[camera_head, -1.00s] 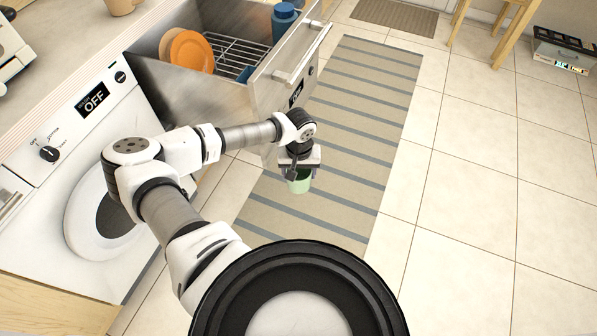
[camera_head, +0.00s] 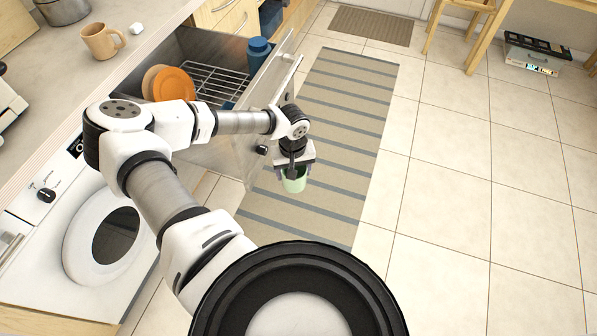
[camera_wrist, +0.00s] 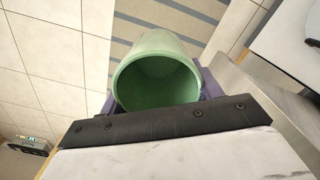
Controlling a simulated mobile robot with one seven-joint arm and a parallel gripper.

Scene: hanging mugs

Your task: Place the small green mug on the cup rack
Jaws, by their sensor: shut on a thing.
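My gripper (camera_head: 293,170) is shut on the small green mug (camera_head: 294,183) and holds it in the air above the striped rug, in front of the open drawer. In the wrist view the green mug (camera_wrist: 158,75) shows its open mouth towards the camera, between the fingers; its handle cannot be made out. The rack that I can see is a wire rack (camera_head: 222,85) inside the pulled-out metal drawer (camera_head: 262,95). Orange and tan plates (camera_head: 172,85) stand in its left part, and a blue bottle-like thing (camera_head: 259,50) stands at the far end.
A tan mug (camera_head: 102,41) and a small white cube (camera_head: 136,28) stand on the counter (camera_head: 60,85) at the left. A washing machine (camera_head: 115,235) is under it.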

